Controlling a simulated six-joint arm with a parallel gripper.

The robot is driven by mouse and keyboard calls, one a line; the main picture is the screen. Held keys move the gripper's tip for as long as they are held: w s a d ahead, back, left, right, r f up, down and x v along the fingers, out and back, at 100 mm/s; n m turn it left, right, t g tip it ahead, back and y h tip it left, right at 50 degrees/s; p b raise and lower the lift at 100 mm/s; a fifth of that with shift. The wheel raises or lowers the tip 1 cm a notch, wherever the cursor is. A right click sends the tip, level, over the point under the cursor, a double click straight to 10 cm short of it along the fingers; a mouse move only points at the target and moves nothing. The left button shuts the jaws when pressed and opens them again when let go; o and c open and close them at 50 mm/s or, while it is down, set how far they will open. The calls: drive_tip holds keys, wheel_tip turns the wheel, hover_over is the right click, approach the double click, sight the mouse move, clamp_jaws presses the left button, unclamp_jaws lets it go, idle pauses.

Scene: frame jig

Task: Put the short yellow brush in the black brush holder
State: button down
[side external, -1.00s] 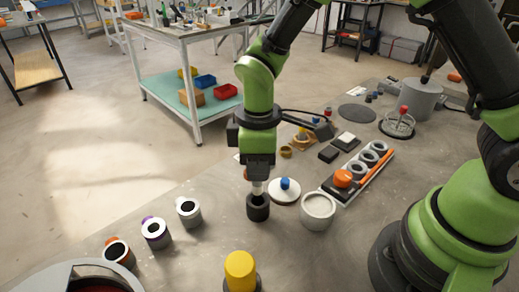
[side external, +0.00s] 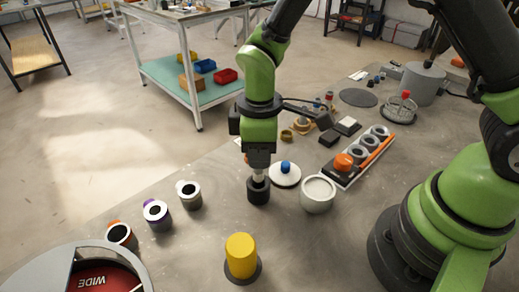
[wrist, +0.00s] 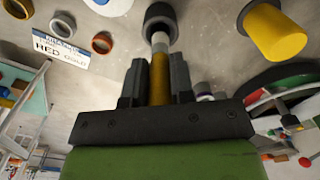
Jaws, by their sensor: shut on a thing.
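My gripper (side external: 259,164) points straight down over the black brush holder (side external: 258,192), a short dark cup on the table. In the wrist view, my gripper (wrist: 158,80) is shut on the yellow handle of the short brush (wrist: 160,75). The brush's pale metal part (side external: 258,174) shows below the fingers in the side view. It runs down to the mouth of the holder, which also shows in the wrist view (wrist: 160,14). The brush's lower end is hidden there and looks to be inside the mouth. The brush stands about upright. The fingers are just above the holder.
A white-lidded round dish with a blue knob (side external: 285,173) stands close right of the holder, with a pale cup (side external: 318,194) beyond. Several metal cups (side external: 189,195) stand to the left. A yellow cylinder (side external: 241,255) stands in front. The table between is clear.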

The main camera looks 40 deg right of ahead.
sight(260, 171)
drive_tip(key=shift+f, duration=0.2)
drive_tip(key=shift+f, duration=2.15)
drive_tip(key=c, duration=0.7)
unclamp_jaws()
drive_tip(key=shift+c, duration=0.2)
drive_tip(key=shift+r, duration=0.7)
drive_tip(key=shift+r, duration=0.1)
